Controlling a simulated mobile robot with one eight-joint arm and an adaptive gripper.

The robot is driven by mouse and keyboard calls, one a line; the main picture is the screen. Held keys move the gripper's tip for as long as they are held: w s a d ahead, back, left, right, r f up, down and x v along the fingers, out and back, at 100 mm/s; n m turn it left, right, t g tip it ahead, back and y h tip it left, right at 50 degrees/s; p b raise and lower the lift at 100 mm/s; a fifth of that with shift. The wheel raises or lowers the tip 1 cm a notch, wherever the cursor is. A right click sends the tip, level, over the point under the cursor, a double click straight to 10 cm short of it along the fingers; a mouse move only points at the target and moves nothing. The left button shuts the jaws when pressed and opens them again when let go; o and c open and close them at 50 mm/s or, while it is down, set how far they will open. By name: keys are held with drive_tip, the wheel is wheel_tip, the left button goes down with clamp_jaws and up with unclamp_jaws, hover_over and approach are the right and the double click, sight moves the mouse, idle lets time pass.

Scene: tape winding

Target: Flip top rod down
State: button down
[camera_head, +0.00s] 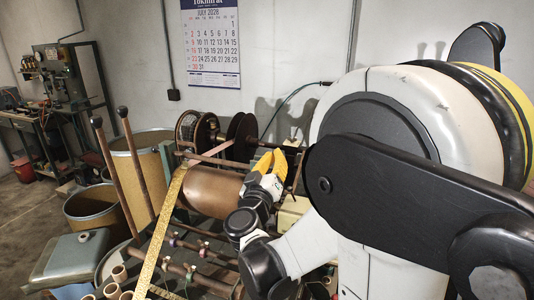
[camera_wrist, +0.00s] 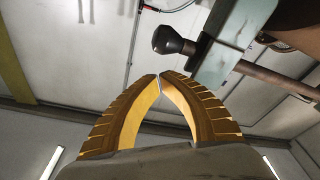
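My gripper (camera_head: 276,152) has yellow-orange fingers and is above the right end of the large copper-brown roller (camera_head: 212,192). In the wrist view the fingertips (camera_wrist: 159,76) nearly meet, with only a thin gap and nothing held. Just beyond the tips in that view, a rod with a black round knob (camera_wrist: 168,40) runs through a pale blue-green bracket (camera_wrist: 232,45) and continues as a brown rod (camera_wrist: 275,80); it looks apart from the fingers. In the head view a thin brown bar (camera_head: 215,150) crosses above the roller. I cannot tell which rod is the top rod.
Two long levers with black knobs (camera_head: 137,160) lean up left of the machine. A yellow measuring strip (camera_head: 161,229) runs down its front side. Dark reels (camera_head: 241,137) stand behind. Drums (camera_head: 95,210) stand at left. Several lower rods (camera_head: 190,245) lie in front of the roller.

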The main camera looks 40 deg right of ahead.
drive_tip(key=f+b, duration=0.2)
drive_tip(key=f, duration=0.1)
drive_tip(key=shift+s+f, duration=0.2)
drive_tip(key=shift+f, duration=0.05)
drive_tip(key=shift+s+f, duration=0.25)
drive_tip(key=shift+f, duration=0.05)
drive_tip(key=shift+s+a, duration=0.1)
drive_tip(key=v, duration=1.1)
drive_tip(key=shift+a+r, duration=0.35)
drive_tip(key=shift+a, duration=0.1)
